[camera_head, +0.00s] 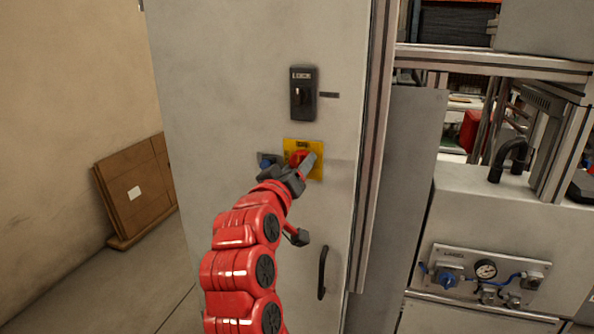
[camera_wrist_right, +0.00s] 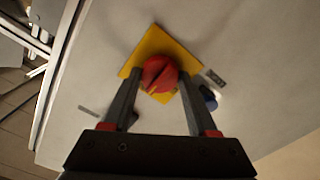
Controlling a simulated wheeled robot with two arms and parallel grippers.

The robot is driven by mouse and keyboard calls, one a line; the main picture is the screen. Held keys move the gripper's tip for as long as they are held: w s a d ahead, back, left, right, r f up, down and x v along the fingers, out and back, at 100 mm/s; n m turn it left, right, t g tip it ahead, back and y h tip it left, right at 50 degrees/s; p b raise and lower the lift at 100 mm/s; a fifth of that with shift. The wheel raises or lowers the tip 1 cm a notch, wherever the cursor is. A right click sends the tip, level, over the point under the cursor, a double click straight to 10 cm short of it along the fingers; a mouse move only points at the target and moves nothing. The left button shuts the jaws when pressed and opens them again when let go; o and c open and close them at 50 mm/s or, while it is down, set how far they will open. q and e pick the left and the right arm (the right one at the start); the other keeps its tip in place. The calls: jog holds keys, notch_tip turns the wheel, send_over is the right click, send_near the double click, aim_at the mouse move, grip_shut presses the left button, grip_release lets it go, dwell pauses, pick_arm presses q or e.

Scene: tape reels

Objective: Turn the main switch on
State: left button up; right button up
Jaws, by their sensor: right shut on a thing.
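The main switch is a red rotary knob (camera_head: 298,157) on a yellow square plate (camera_head: 317,171), fixed to the grey cabinet door. In the right wrist view the red knob (camera_wrist_right: 159,74) sits on the yellow plate (camera_wrist_right: 150,43), which looks turned like a diamond there. My right gripper (camera_head: 304,163) is at the knob and partly hides it. In the right wrist view its two fingers (camera_wrist_right: 159,88) stand on either side of the knob and are shut on it. My left gripper is not in view.
A blue knob (camera_head: 267,161) sits just left of the yellow plate; it also shows in the wrist view (camera_wrist_right: 208,97). A black lock box (camera_head: 303,93) is above, and a black door handle (camera_head: 322,272) below. A wooden panel (camera_head: 138,190) leans on the left wall.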

jog(key=o, duration=1.4)
jog(key=b+v, duration=0.1)
jog(key=v, duration=1.6)
jog(key=shift+s, duration=0.15)
